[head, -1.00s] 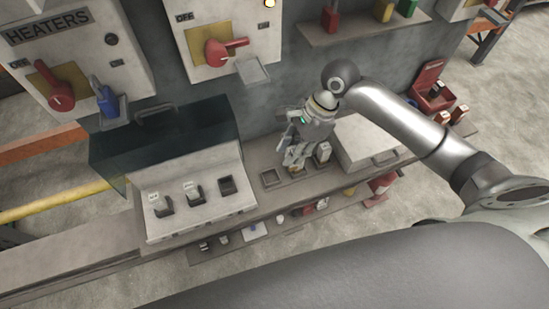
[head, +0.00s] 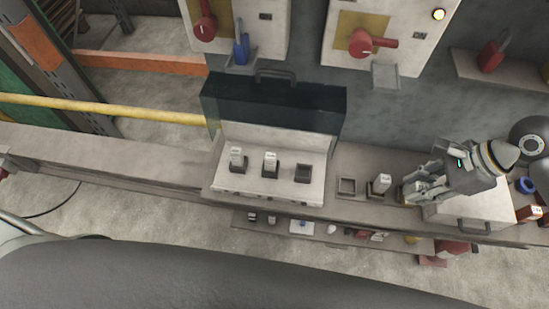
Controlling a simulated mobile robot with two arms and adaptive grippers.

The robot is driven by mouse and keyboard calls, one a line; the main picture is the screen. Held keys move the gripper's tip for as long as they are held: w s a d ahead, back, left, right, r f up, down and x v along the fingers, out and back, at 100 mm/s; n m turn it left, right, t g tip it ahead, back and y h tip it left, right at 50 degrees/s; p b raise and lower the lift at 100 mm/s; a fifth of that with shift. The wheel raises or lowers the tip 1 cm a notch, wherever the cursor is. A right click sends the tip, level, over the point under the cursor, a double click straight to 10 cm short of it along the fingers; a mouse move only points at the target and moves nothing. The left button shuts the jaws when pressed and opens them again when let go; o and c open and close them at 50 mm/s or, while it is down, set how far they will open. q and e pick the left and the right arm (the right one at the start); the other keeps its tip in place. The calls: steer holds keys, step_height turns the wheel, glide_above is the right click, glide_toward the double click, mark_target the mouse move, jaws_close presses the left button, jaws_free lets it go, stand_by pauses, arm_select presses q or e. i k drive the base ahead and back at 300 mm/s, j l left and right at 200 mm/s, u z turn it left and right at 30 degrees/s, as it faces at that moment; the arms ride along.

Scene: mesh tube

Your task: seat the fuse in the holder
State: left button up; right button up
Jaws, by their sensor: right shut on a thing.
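My right gripper (head: 408,193) is at the right of the shelf, close beside a white fuse (head: 380,183) standing upright there. Its fingers are shut on what appears to be another fuse, largely hidden by them. The fuse holder block (head: 222,193) is well to the left of the gripper. Two white fuses, a left one (head: 237,157) and a middle one (head: 270,161), stand upright in its sockets. Its right socket (head: 303,173) is dark and empty. My left gripper is not in view.
A dark cover (head: 275,107) with a handle is raised behind the holder block. An empty square tray (head: 347,187) is between block and gripper. A grey lidded box (head: 475,212) is below my right arm. Switch boxes with red levers (head: 365,42) hang on the wall above.

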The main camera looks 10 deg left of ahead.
mark_target(303, 175)
steer(key=j+z, duration=0.15)
steer(key=j, duration=0.4)
steer(key=j+z, duration=0.1)
steer(key=j, duration=0.5)
steer(key=k+j+z, duration=0.15)
steer(key=j, duration=0.4)
steer(key=j+z, duration=0.15)
steer(key=j, duration=0.4)
steer(key=k+j+z, duration=0.15)
steer(key=j, duration=0.4)
